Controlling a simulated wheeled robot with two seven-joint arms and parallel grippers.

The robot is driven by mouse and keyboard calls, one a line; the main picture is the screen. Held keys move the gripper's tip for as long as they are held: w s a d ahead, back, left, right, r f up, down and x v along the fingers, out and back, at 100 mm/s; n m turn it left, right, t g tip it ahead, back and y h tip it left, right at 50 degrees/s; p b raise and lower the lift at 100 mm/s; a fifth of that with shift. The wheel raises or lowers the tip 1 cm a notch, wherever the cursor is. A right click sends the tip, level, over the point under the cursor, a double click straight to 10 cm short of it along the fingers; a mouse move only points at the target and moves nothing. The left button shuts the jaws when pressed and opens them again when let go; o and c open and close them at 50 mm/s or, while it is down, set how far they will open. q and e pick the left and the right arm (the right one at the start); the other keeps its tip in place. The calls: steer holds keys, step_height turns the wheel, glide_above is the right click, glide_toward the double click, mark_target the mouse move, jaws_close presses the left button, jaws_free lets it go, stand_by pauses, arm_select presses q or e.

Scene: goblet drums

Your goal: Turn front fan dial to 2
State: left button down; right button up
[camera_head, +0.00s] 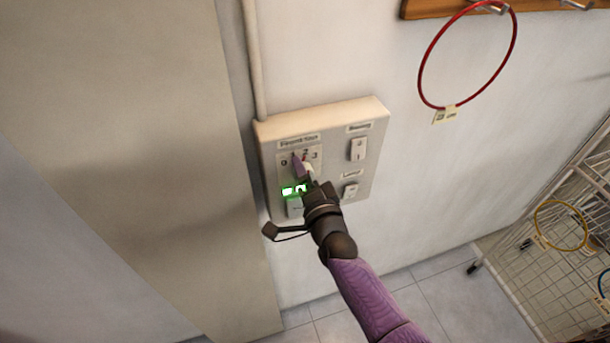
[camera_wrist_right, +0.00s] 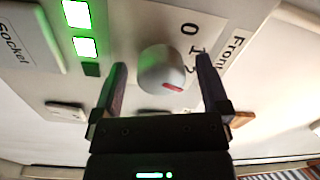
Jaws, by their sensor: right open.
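The fan dial (camera_wrist_right: 163,70) is a pale round knob with a red mark, on the panel's label plate beside the numbers. In the wrist view the red mark is on the knob's lower right side; I cannot tell which number it points at. My right gripper (camera_wrist_right: 163,88) is open, with one finger on each side of the dial and visible gaps to it. In the head view my right gripper (camera_head: 304,169) reaches the panel and partly covers the dial and its plate. Numbers 0, 2 and 3 show around it. My left gripper is not in view.
The beige switch panel (camera_head: 335,125) also has two white rocker switches (camera_head: 358,149) on its right side and lit green lamps (camera_head: 287,191) under the dial. A red ring (camera_head: 424,61) hangs at upper right. A wire rack (camera_head: 560,200) stands at right.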

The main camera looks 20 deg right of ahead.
steer(key=shift+s, duration=0.1)
steer(key=s, duration=0.9)
steer(key=shift+s+d+f+p, duration=0.15)
steer(key=shift+s+d+p, duration=0.05)
steer(key=shift+s+p, duration=0.25)
steer(key=shift+f, duration=0.15)
steer(key=s+f+n+g+b, duration=0.3)
steer(key=s+f+b, duration=0.15)
steer(key=f, duration=0.65)
steer(key=s+f+n+g+b, duration=0.3)
steer(key=s+f+n+g, duration=0.15)
steer(key=f, duration=0.75)
steer(key=s+f+n+g+b, duration=0.25)
steer(key=s+f, duration=0.25)
steer(key=f, duration=0.6)
steer(key=s+d+f+n+g+b, duration=0.2)
steer(key=s+f+n+g+b, duration=0.1)
steer(key=s+f, duration=0.4)
steer(key=s+d+f+n+g+b, duration=0.2)
steer(key=s+f, duration=0.5)
steer(key=s, duration=0.5)
steer(key=n+g+b, duration=0.1)
steer(key=g, duration=0.1)
steer(key=shift+s+d+n+g+h, duration=0.25)
steer(key=shift+s+n+g+h, duration=0.05)
steer(key=shift+g+h, duration=0.1)
